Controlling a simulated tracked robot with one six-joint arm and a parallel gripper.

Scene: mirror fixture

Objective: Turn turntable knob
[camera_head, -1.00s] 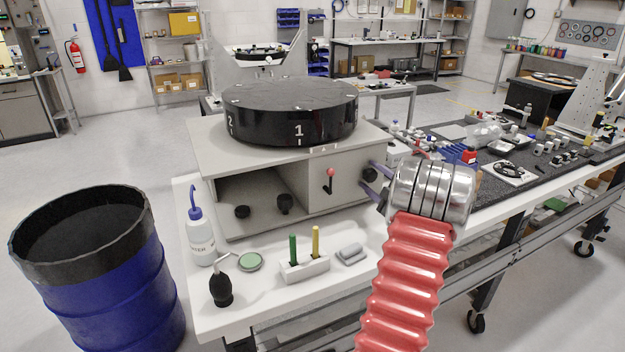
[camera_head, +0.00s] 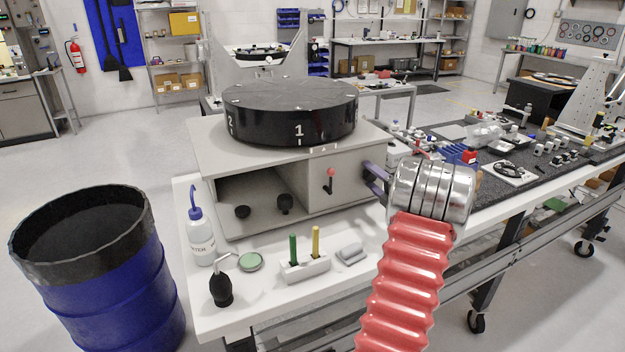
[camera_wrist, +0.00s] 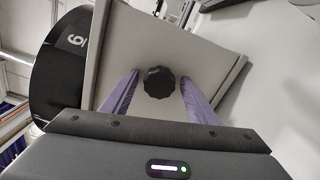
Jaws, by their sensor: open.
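The black turntable (camera_head: 291,112) sits on top of a grey box (camera_head: 345,172), with the digit 1 facing the front. Its dark side also shows at the left in the wrist view (camera_wrist: 62,62). A black lobed knob (camera_wrist: 159,82) is on a side face of the box in the wrist view. My gripper (camera_wrist: 159,92) is open, with one purple finger on each side of the knob. I cannot tell whether the fingers touch it. In the head view my gripper (camera_head: 374,178) is at the right side of the box, and the knob is hidden there.
A white bench (camera_head: 225,300) carries the box. A squeeze bottle (camera_head: 200,238), a black blower (camera_head: 221,290) and a pen holder (camera_head: 305,266) stand in front. A dark mat with several small parts lies to the right.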

